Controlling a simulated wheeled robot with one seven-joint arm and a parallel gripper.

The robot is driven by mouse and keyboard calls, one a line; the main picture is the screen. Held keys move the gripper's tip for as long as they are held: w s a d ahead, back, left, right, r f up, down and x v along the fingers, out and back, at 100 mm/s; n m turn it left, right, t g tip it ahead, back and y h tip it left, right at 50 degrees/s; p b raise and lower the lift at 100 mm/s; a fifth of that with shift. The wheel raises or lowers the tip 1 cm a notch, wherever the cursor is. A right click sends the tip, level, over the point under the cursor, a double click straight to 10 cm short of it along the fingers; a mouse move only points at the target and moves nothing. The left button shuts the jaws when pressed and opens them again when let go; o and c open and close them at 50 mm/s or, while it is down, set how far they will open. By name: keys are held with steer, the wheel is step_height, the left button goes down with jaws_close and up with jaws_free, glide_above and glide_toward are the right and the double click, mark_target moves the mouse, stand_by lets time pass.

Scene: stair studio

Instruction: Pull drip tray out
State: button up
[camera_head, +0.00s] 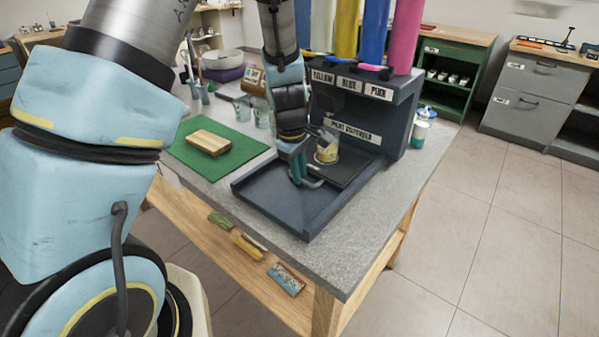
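The paint dispenser (395,112) is a dark blue-grey unit on the table, with labels reading yellow, blue and pink. Its low rimmed base (312,222) reaches toward the front left. The darker drip tray (362,170) lies in that base under the nozzles, with a grey handle (313,183) at its front end. A clear cup with yellow in it (327,152) stands upright on the tray. My gripper (298,178) points down at the handle, its teal fingers touching or very close to it. I cannot tell whether the fingers are closed on the handle.
A green mat (190,158) with a wooden block (208,142) lies left of the dispenser. Glass jars (243,108) stand behind the mat. A bottle (420,130) stands right of the dispenser. The front part of the base is empty. Grey cabinets (535,95) stand at the right.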

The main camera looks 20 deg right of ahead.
jaws_close()
stand_by(0.9)
